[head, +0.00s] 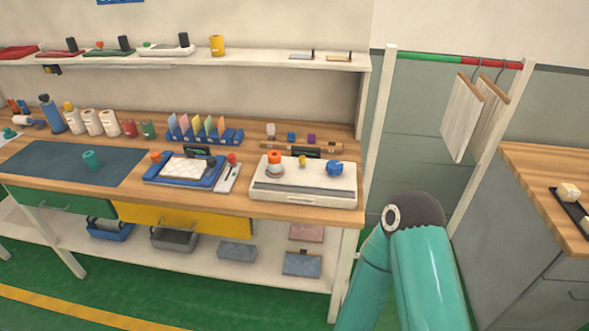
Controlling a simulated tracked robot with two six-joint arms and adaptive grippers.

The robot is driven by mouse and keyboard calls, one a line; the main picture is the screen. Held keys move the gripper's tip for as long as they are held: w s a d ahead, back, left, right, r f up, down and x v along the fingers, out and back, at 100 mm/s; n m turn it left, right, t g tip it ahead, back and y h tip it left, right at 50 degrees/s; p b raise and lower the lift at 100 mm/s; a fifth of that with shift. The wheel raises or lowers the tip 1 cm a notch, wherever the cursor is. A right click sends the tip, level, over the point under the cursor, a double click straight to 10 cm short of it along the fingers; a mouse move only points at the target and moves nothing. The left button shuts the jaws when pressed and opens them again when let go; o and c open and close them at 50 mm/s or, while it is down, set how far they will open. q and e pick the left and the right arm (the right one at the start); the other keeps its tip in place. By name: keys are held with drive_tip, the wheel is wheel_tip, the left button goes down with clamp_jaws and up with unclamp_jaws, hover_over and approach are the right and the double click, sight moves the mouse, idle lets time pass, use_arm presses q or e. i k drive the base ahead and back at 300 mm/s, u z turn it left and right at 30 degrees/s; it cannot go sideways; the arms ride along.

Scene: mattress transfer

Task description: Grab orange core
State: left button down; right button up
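A smaller orange-red piece (155,157) and another (232,157) are by the blue tray to the left. Neither of my grippers shows in the head view; only a teal arm link of mine is at the lower right.
A garment rail (445,58) and a wood-topped cabinet (545,170) stand right.

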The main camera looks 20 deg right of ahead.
sight(274, 157)
drive_tip(key=u, duration=0.2)
drive_tip(key=i, duration=0.9)
drive_tip(key=z, duration=0.1)
